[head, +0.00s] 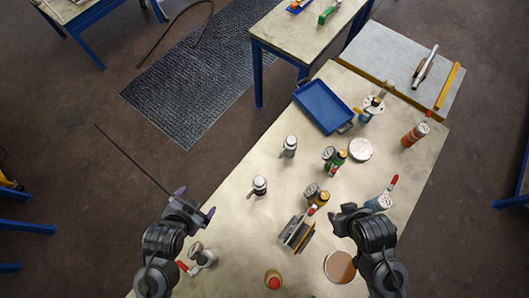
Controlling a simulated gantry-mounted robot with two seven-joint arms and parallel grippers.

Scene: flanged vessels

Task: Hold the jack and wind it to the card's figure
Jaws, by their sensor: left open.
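My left gripper (196,203) is open and appears empty above the left edge of the pale table, with its two fingers apart. My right gripper (347,212) is over the table on the right, beside a metal block-like device (297,232) with a red-tipped handle. I cannot tell its jaw state. Several small gauge-topped devices stand about: a grey one (258,187), another grey one (289,147), a green one (335,160), a yellow one (316,197) and a blue one with a red tip (379,202). I cannot tell which is the jack. No card figure is readable.
A blue tray (322,106) lies toward the back of the table. A red-orange canister (414,134) stands at the right edge. A brown disc (340,266) and a red-topped item (273,280) lie near the front. The table is clear left of the tray.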

